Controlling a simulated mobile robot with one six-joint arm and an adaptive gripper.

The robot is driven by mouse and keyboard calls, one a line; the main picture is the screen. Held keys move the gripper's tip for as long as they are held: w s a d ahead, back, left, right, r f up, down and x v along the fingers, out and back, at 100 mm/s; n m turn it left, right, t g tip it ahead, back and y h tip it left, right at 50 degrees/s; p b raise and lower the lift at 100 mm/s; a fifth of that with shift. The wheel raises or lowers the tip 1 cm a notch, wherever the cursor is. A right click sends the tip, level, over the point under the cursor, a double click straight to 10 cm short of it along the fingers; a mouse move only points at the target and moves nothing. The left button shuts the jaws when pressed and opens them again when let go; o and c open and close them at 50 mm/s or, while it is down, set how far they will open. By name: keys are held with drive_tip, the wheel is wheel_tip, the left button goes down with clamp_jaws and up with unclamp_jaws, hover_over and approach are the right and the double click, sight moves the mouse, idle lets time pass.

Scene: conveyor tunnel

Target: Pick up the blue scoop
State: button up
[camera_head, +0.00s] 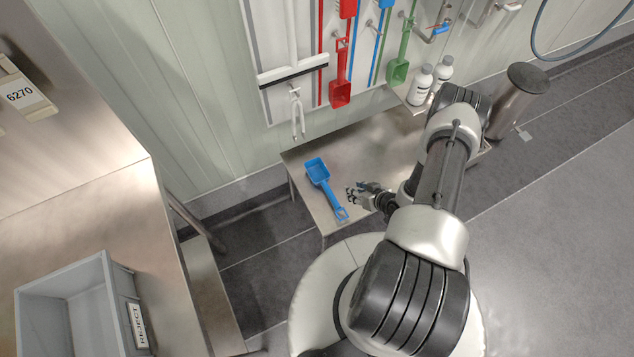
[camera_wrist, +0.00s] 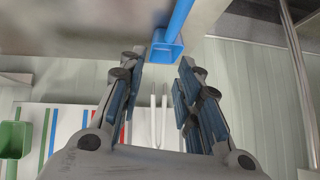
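The blue scoop (camera_head: 317,170) lies on a low steel table (camera_head: 385,145) in the head view. Its bowl is toward the wall and its looped handle end points toward my base. My gripper (camera_head: 354,195) is just right of the scoop's handle, low over the table. In the wrist view my gripper (camera_wrist: 162,60) is open, with its fingers spread to either side. Nothing is held.
A red scoop (camera_head: 340,88), a green scoop (camera_head: 399,70) and a squeegee (camera_head: 292,74) hang on the wall behind. White bottles (camera_head: 421,85) stand on a small shelf. A grey reject bin (camera_head: 120,305) and steel counter are left.

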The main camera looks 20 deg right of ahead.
wheel_tip(320, 180, down, 2)
drive_tip(key=s+a, duration=0.1)
drive_tip(key=a, duration=0.2)
drive_tip(key=b, duration=0.4)
approach(330, 190)
drive_tip(key=shift+t, duration=0.3)
drive_tip(key=x, duration=0.4)
drive_tip(key=shift+w+a+f, duration=0.15)
drive_tip(key=shift+a+f, duration=0.1)
drive_tip(key=shift+f, duration=0.05)
drive_tip(key=b+x, duration=0.2)
drive_tip(key=x, duration=0.2)
drive_tip(key=shift+f, duration=0.45)
drive_tip(key=shift+w+f+b, duration=0.3)
drive_tip(key=shift+w+b, duration=0.15)
drive_tip(key=shift+c, duration=0.2)
clamp_jaws()
